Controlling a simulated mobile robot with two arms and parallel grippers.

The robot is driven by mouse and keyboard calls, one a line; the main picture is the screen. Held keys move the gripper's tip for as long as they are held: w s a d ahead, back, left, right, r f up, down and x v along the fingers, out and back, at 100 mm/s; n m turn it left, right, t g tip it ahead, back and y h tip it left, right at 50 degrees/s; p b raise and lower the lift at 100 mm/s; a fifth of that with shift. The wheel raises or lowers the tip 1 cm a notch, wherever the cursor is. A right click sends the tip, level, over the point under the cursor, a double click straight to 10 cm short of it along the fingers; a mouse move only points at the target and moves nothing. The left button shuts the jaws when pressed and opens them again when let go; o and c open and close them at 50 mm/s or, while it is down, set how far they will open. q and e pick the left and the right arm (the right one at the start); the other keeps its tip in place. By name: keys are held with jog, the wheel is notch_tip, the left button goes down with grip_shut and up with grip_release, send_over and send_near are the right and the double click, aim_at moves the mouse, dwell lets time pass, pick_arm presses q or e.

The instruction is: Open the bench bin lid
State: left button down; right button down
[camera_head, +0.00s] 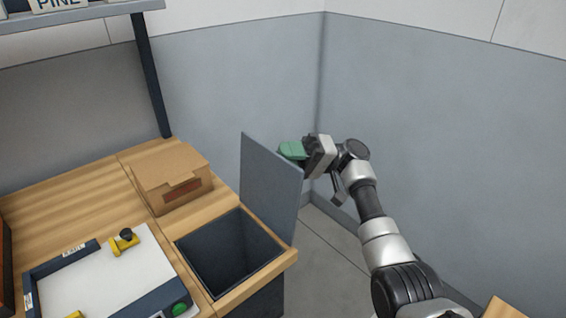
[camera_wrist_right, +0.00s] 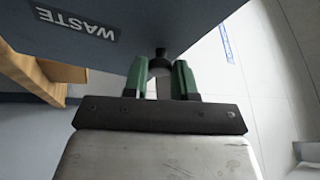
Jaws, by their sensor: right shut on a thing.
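The bench bin (camera_head: 228,255) is a dark square opening in the front right corner of the wooden bench. Its grey-blue lid (camera_head: 270,182) stands upright along the right side of the opening, so the bin is uncovered. In the right wrist view the lid (camera_wrist_right: 150,25) carries a WASTE label (camera_wrist_right: 75,24) and a small dark knob (camera_wrist_right: 160,59). My right gripper (camera_head: 291,151) is at the lid's far upper edge, on its right side. In the wrist view its green fingers (camera_wrist_right: 160,80) are closed around the knob. My left gripper is out of view.
A cardboard box (camera_head: 172,180) stands on the bench behind the bin. A white board (camera_head: 105,275) with yellow clamps and a green button (camera_head: 180,309) lies to the left. Grey walls close in behind and to the right of my right arm. A strip of floor is clear beside the bench.

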jog(key=shift+f, duration=0.1)
dwell(0.3)
jog(key=c, duration=0.9)
grip_release()
jog(key=b+v, duration=0.3)
jog(key=v, duration=0.8)
jog(key=shift+b, duration=0.4)
jog(key=shift+a, duration=0.1)
